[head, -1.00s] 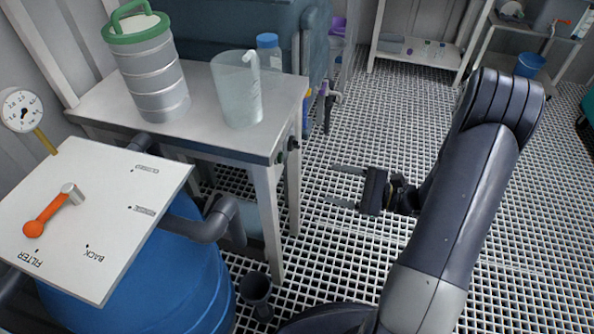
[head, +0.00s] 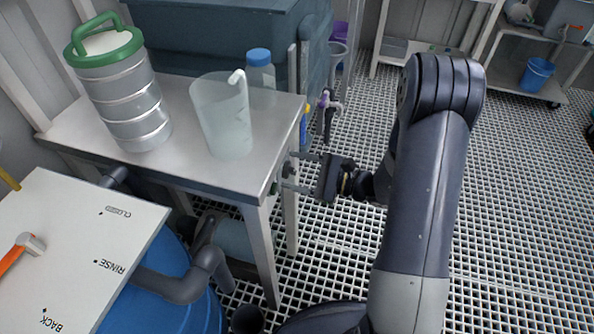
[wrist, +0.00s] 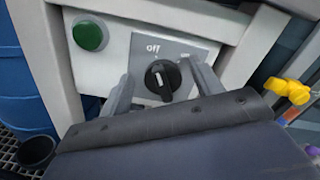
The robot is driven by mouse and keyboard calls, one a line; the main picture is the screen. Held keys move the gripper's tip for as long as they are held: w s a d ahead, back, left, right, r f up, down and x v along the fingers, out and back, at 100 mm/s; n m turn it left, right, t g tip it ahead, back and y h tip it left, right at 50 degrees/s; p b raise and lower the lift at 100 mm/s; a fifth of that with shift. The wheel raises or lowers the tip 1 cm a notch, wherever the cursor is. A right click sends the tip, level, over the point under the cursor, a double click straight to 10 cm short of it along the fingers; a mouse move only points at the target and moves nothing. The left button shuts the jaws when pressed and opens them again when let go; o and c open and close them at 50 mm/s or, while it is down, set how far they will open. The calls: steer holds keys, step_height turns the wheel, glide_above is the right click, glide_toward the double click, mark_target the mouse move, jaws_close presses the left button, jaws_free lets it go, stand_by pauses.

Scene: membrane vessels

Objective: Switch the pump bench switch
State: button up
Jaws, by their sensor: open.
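The pump bench switch (wrist: 162,78) is a black rotary knob with a white mark on a grey plate. The label "off" stands above it to the left; a second label to the right is partly hidden by a finger. In the head view it is a small dark knob (head: 288,169) on the bench's right side. My gripper (wrist: 160,80) is open, with one finger on each side of the knob. I cannot tell whether the fingers touch it. In the head view my gripper (head: 296,172) reaches the bench side from the right.
A green button (wrist: 90,35) sits left of the switch plate. A yellow-handled tap (wrist: 290,90) is at the right. On the bench (head: 185,163) stand a clear jug (head: 222,120), a steel canister (head: 122,100) and a blue-capped bottle (head: 260,70). The grating floor at right is open.

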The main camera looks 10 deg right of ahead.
steer(key=shift+c, duration=0.2)
steer(key=c, duration=0.9)
steer(key=shift+r+m, duration=0.1)
steer(key=shift+m, duration=0.2)
steer(key=m+p, duration=0.4)
steer(key=m, duration=0.1)
steer(key=shift+w+d+r+p, duration=0.1)
steer(key=shift+w+r+p, duration=0.15)
steer(key=shift+p, duration=0.1)
steer(key=m+p, duration=0.2)
steer(key=m, duration=0.1)
steer(key=shift+w+f+m, duration=0.15)
steer(key=shift+m, duration=0.15)
steer(key=shift+w+d+f+m+p, duration=0.1)
steer(key=shift+m+p, duration=0.35)
steer(key=shift+m, duration=0.25)
steer(key=shift+w+f+m+p, duration=0.1)
steer(key=shift+m+p, duration=0.35)
steer(key=shift+m, duration=0.25)
